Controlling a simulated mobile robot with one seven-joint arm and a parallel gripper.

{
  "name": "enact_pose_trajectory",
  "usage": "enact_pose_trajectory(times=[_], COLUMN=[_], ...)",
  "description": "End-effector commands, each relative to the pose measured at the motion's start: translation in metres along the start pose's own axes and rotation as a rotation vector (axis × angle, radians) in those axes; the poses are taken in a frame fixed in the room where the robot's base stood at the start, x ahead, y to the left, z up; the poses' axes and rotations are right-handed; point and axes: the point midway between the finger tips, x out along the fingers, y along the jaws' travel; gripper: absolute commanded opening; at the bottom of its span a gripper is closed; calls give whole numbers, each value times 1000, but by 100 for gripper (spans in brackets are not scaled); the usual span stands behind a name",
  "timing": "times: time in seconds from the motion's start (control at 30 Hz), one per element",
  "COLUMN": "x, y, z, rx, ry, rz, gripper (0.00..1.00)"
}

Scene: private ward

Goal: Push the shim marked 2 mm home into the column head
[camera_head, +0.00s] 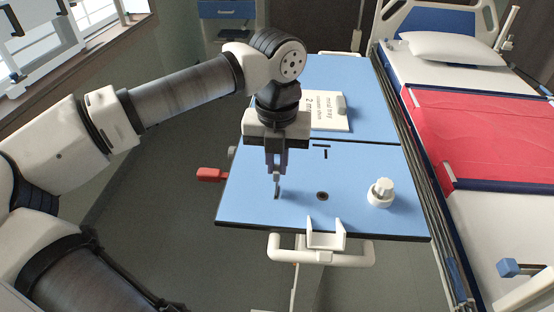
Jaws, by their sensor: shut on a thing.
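My gripper (276,172) points down over the left part of the blue tabletop, shut on a small thin grey piece (277,189). This piece looks like the shim; no 2 mm mark is readable on it. Its lower end is close to the tabletop; I cannot tell if it touches. A white card (328,112) with printed lines, including "2 mm", lies behind my gripper, partly hidden. I cannot tell surely which part is the column head. A dark round hole (322,196) and a white U-shaped bracket (325,236) are to the right of the gripper.
The blue table (400,222) has a white lobed knob (380,193) at right and a dark T-shaped slot (325,151). A red handle (211,175) juts out at left. A bed with a red blanket (480,135) stands close on the right.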

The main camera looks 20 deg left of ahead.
Motion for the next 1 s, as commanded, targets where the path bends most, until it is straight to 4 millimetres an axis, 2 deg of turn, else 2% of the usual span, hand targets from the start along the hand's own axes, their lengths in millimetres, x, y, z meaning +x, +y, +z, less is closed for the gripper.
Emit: enact_pose_trajectory(times=[0.33, 1.0], x=[10, 16], y=[0, 0], z=[0, 0], rx=[0, 0], ry=[0, 0], rz=[0, 0], gripper=[0, 0])
